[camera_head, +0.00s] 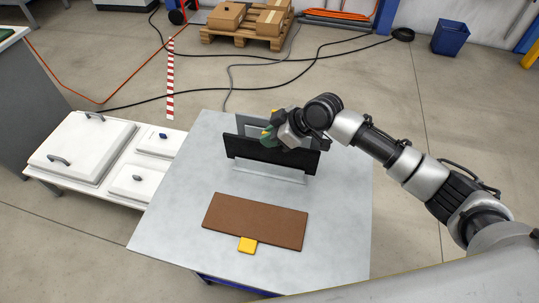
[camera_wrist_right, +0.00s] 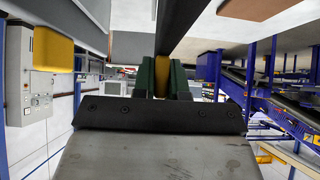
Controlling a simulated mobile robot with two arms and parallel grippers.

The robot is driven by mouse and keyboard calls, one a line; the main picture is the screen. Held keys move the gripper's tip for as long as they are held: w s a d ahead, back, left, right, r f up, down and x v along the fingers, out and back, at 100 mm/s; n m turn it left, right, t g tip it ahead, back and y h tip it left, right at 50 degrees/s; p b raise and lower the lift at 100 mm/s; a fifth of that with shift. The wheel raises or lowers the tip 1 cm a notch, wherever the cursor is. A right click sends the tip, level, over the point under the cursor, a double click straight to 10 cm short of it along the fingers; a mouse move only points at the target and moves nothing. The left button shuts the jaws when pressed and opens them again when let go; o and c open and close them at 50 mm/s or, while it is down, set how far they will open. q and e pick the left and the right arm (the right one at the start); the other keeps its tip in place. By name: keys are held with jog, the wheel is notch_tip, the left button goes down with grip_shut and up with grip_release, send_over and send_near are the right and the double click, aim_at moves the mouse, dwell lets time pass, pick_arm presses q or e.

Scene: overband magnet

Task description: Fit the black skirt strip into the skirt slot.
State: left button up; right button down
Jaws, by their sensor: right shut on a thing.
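The black skirt strip (camera_head: 245,149) is a long dark bar standing on edge, across the front of a grey upright fixture on the table. My right gripper (camera_head: 270,134) is at the strip's upper edge, near its middle. In the right wrist view, my green fingers (camera_wrist_right: 162,78) are shut on a yellow piece, with a dark bar (camera_wrist_right: 186,28) running up beyond them. A pale grey ledge (camera_head: 270,173) lies below and in front of the strip. The skirt slot cannot be made out clearly, nor whether the strip's lower edge is in it. My left gripper is not in view.
A brown mat (camera_head: 255,222) lies on the grey table (camera_head: 175,225) in front of the fixture, with a yellow block (camera_head: 247,245) at its near edge. A low white bench with lidded boxes (camera_head: 80,147) stands to the left. The table's left side is clear.

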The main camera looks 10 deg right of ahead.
jog(key=shift+r+p, duration=1.55)
jog(key=shift+r, duration=0.4)
